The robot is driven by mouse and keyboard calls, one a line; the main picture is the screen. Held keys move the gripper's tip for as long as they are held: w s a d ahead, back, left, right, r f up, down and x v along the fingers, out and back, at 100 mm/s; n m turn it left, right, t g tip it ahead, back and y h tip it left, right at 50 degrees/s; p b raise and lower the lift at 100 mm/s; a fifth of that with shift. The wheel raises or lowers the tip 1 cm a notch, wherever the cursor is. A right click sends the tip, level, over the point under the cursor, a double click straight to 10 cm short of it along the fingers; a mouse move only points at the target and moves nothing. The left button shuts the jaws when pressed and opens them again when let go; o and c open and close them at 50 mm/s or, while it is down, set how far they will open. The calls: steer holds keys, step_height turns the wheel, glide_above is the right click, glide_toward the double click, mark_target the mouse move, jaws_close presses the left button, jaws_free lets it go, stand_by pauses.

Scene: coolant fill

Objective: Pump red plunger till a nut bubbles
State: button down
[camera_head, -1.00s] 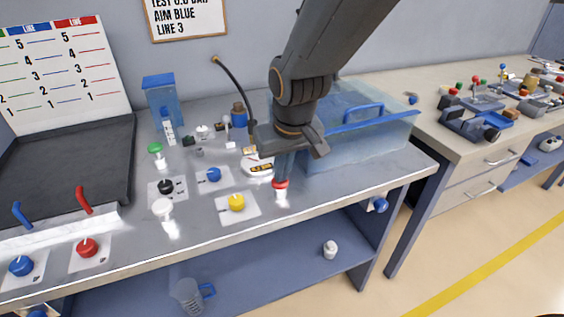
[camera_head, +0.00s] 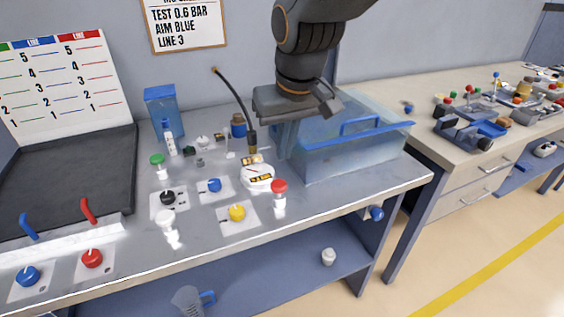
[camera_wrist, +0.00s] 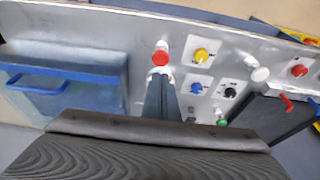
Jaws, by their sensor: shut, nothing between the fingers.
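The red plunger (camera_head: 279,186) stands upright near the bench's front edge, its red cap raised on a pale body. It also shows in the wrist view (camera_wrist: 160,57). My gripper (camera_head: 287,150) is shut and empty, its fingers pointing down above and behind the cap, apart from it. In the wrist view the fingers (camera_wrist: 160,82) end just below the cap in the picture. The clear tank (camera_head: 350,155) with a blue handle stands to the right. I cannot make out any nut or bubbles in it.
A white gauge (camera_head: 257,177) sits left of the red plunger. A yellow knob (camera_head: 237,212), a blue knob (camera_head: 214,185), a white plunger (camera_head: 165,220) and a green plunger (camera_head: 157,161) stand further left. A thin black hose (camera_head: 236,98) rises behind.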

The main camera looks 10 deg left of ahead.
steer(key=shift+v, duration=1.15)
steer(key=s+d+f+m, duration=0.2)
steer(key=d+f, duration=0.3)
steer(key=d, duration=0.3)
steer(key=s+d+f+m+g+h, duration=0.1)
steer(key=s+d+f+m, duration=0.1)
steer(key=d+f, duration=0.3)
steer(key=s+d+f+m+g, duration=0.1)
steer(key=d+f, duration=0.4)
steer(key=d, duration=0.7)
steer(key=shift+s+d+m+h, duration=0.4)
steer(key=shift+s+m, duration=0.2)
steer(key=shift+s, duration=0.3)
steer(key=shift+a+r, duration=0.1)
steer(key=shift+a, duration=0.05)
